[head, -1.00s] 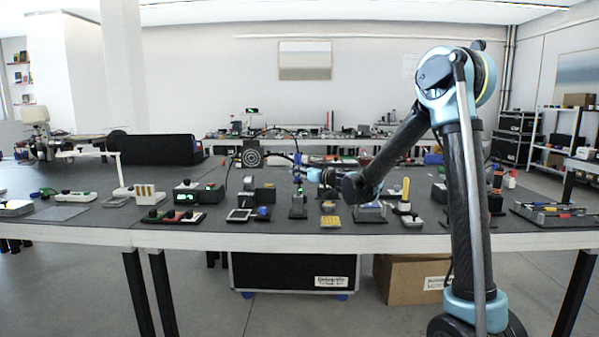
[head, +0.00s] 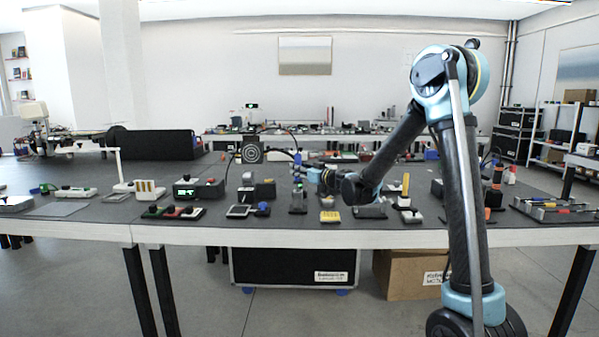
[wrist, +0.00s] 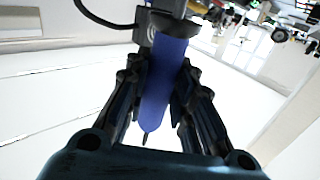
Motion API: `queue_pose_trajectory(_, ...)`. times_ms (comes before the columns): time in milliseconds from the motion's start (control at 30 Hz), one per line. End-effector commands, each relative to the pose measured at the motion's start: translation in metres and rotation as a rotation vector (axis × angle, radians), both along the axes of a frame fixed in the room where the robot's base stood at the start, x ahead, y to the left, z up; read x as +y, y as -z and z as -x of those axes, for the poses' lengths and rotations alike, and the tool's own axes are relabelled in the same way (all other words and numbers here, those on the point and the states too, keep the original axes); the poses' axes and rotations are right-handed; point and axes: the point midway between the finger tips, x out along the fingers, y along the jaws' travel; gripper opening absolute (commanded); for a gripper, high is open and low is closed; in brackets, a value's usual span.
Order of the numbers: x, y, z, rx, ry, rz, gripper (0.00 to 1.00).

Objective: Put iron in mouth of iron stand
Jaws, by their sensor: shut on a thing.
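The iron has a blue handle. In the wrist view the iron (wrist: 163,82) lies between the two dark fingers of my gripper (wrist: 160,85), which is shut on it. A dark, narrow end shows at its lower tip, and a dark grey rounded part adjoins its upper end. In the head view the iron (head: 297,159) stands roughly upright above the table, small, at the end of my gripper (head: 303,174). A dark upright block with a green spot (head: 298,198) is just below, possibly the iron stand. Its mouth cannot be made out, nor whether the iron touches it.
The table (head: 90,226) carries many small devices. A yellow pad (head: 330,216) lies right of the dark block, and a box with a green display (head: 199,189) stands to the left. A thin dark cable arches near the iron. A tool tray (head: 556,208) is at the right.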

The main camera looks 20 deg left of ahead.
Motion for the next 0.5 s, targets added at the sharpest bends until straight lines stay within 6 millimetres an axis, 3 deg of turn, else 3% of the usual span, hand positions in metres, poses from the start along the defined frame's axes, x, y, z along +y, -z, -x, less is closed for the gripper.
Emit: queue_pose_trajectory(500,-0.0001,0.0105,0.0002,0.0,0.0,0.0,0.02)
